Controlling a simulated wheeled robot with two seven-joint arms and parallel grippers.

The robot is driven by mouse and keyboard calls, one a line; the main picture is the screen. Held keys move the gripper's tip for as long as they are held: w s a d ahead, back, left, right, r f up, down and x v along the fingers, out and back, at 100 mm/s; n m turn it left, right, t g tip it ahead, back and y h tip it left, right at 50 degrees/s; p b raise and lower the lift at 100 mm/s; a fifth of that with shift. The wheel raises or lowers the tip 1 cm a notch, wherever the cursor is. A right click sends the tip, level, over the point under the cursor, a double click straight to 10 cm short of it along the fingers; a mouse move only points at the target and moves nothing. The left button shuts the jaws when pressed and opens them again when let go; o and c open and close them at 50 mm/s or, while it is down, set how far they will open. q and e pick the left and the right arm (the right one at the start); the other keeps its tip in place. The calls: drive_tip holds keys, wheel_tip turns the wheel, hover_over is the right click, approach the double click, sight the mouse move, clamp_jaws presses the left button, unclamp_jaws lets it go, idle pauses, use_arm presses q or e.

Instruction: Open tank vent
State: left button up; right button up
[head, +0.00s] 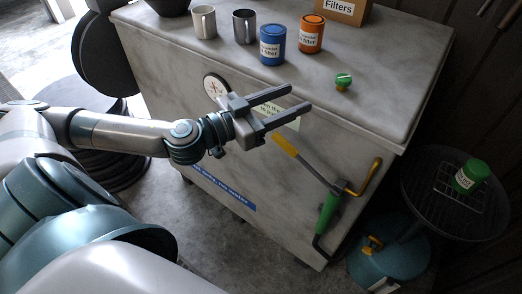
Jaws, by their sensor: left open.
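A teal tank (405,265) stands on the floor at the lower right, with a small yellow fitting (371,243) on top. I cannot tell whether this fitting is the vent or whether it is open. My left gripper (299,98) is open and empty, with its two grey fingers pointing right, in front of the workbench's upper front edge. It is well above and to the left of the tank. My right gripper is not in view.
The grey workbench (380,50) holds two mugs, a blue can (272,45), an orange can (310,34), a Filters box (343,10) and a small green knob-like part (343,81). Yellow- and green-handled tools (328,212) show against its front. A round grated stand (425,180) carries a green can (470,176).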

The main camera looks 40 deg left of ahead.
use_arm(q)
drive_tip(key=s+a+f+n+g+y, duration=0.1)
drive_tip(key=f+y, duration=0.3)
drive_tip(key=f, duration=0.6)
drive_tip(key=s+a+f+n+g+y, duration=0.2)
drive_tip(key=a+f+n+y, duration=0.1)
drive_tip(key=f, duration=0.8)
drive_tip(key=shift+s+a+f+g+y, duration=0.25)
drive_tip(key=shift+a+y, duration=0.2)
drive_tip(key=shift+y, duration=0.35)
